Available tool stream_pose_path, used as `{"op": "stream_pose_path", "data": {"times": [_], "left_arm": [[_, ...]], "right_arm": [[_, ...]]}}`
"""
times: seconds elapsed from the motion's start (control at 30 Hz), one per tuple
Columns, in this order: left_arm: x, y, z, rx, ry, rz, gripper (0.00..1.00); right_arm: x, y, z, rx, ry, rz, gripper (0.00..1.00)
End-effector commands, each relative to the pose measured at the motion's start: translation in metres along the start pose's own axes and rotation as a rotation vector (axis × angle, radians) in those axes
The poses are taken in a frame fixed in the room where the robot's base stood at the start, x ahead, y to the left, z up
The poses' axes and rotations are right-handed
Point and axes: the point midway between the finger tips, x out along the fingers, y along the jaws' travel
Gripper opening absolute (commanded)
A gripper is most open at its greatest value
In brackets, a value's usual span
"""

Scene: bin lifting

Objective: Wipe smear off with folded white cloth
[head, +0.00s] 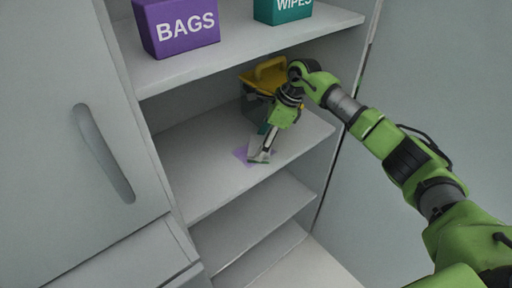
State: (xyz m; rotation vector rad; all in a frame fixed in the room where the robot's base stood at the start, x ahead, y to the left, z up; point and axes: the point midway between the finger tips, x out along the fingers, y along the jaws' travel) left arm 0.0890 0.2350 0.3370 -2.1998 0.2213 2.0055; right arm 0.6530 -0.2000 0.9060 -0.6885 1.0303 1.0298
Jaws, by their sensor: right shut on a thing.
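The folded white cloth (257,157) is held in my right gripper (268,138), which is shut on it. My green right arm reaches in from the right to the middle shelf. The cloth hangs down at the purple smear (240,152) on the shelf (205,160). Its lower end covers part of the smear, and purple shows on both sides of it. I cannot tell for certain whether the cloth touches the shelf. My left gripper is not in view.
A grey caddy with a yellow handle (268,72) stands behind my right gripper. A purple BAGS box (178,28) and a teal WIPES box (283,10) stand on the upper shelf. A cabinet door (60,130) is at left. The middle shelf's left part is clear.

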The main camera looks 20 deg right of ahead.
Motion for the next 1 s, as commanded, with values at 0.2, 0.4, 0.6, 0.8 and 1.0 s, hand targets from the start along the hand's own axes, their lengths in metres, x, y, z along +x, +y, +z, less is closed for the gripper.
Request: {"op": "stream_pose_path", "data": {"times": [0.2,0.4,0.6,0.8,1.0], "left_arm": [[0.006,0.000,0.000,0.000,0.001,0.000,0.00],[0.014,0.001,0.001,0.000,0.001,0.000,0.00],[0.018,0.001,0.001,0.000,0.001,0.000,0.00],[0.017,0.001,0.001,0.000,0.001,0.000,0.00],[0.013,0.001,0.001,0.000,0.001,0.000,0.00]], "right_arm": [[0.001,-0.007,-0.011,0.004,0.008,0.000,0.52],[-0.005,-0.020,-0.023,0.005,0.008,-0.001,0.52],[-0.010,-0.029,-0.031,0.004,0.009,0.000,0.52],[-0.013,-0.030,-0.030,0.003,0.008,0.000,0.52],[-0.010,-0.020,-0.020,-0.001,0.006,0.002,0.52]]}}
